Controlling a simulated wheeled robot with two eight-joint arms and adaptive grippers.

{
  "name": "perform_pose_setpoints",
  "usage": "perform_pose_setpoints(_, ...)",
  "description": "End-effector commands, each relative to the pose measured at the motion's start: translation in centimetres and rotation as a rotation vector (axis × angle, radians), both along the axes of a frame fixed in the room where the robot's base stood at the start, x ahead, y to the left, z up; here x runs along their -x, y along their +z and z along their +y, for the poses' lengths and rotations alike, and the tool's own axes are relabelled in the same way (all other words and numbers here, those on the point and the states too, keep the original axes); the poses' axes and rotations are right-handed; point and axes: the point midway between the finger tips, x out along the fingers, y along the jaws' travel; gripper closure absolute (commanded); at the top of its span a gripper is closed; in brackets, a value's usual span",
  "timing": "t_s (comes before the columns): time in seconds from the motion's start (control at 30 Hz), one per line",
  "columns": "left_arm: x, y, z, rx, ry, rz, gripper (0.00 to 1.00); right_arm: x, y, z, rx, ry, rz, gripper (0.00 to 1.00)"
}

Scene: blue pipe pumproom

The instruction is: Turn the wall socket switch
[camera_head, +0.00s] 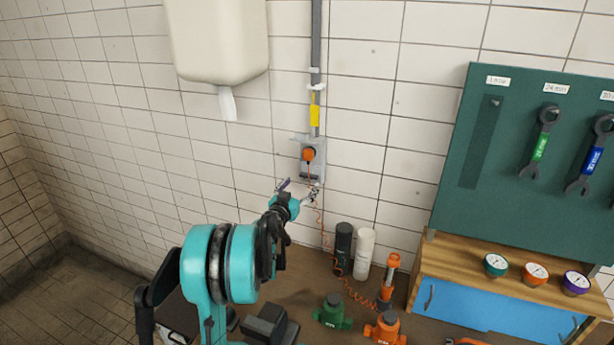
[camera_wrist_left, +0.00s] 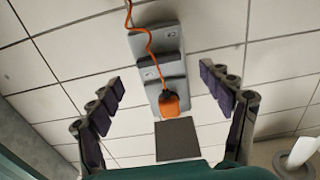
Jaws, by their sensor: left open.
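The grey wall socket (camera_head: 318,172) is on the tiled wall at the foot of a grey conduit, with an orange plug (camera_head: 308,154) in it. My left gripper (camera_head: 300,190) is just below the socket in the head view, open and empty. In the left wrist view the socket (camera_wrist_left: 171,68) shows between the spread fingers of my left gripper (camera_wrist_left: 162,76), apart from both. The orange plug (camera_wrist_left: 172,104) and its cord also show there. I cannot clearly make out the switch. My right gripper is not in view.
A bench below holds a black bottle (camera_head: 343,247), a white bottle (camera_head: 363,252), a green valve (camera_head: 332,313) and orange fittings. A green tool board (camera_head: 490,225) hangs at the right. A cream dispenser (camera_head: 217,45) is at the upper left.

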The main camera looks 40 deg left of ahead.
Motion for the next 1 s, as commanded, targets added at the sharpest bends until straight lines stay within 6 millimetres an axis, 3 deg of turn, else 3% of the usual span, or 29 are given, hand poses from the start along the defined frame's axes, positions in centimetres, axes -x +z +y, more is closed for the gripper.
perform_pose_setpoints(0.1, -2.2, 0.0, 0.6, 0.0, -0.002, 0.0, 0.21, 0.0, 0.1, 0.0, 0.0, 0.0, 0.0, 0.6)
perform_pose_setpoints(0.3, -4.6, 0.0, 1.3, 0.001, -0.002, 0.001, 0.21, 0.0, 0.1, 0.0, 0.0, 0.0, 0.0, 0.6)
perform_pose_setpoints(0.67, -5.3, 0.0, 1.5, 0.001, -0.002, 0.001, 0.21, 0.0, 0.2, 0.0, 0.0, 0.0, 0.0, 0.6)
perform_pose_setpoints(0.87, -5.2, 0.0, 1.5, 0.001, -0.002, 0.001, 0.71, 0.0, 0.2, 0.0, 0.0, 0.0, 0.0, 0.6)
perform_pose_setpoints(1.0, -5.2, 0.0, 1.5, 0.001, -0.002, 0.001, 0.71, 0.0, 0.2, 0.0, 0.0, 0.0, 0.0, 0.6)
